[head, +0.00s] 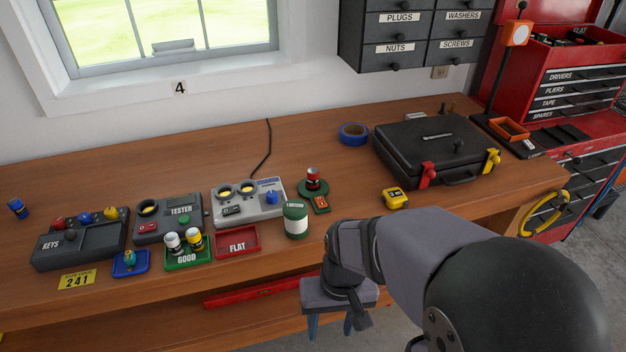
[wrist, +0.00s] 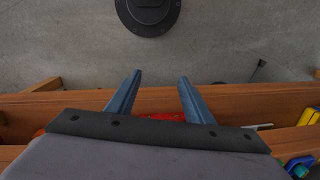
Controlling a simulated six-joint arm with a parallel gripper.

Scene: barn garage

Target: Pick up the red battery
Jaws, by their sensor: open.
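A red battery (head: 313,179) with a dark band and pale top stands upright on a round green base (head: 313,194) on the workbench, right of the middle group of devices. My gripper (head: 330,325) is open and empty. It hangs at the bench's front edge, below and in front of the battery and apart from it. In the wrist view the two blue fingers (wrist: 160,80) are spread, with nothing held between them. They point over the bench's front edge and the grey floor. The battery does not show in the wrist view.
A green canister (head: 296,219) stands close left of the battery, and a small orange-red tag (head: 321,204) lies just in front. The GOOD tray (head: 187,265) holds batteries; the FLAT tray (head: 238,243) looks empty. A yellow tape measure (head: 395,197) and black case (head: 436,147) lie right.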

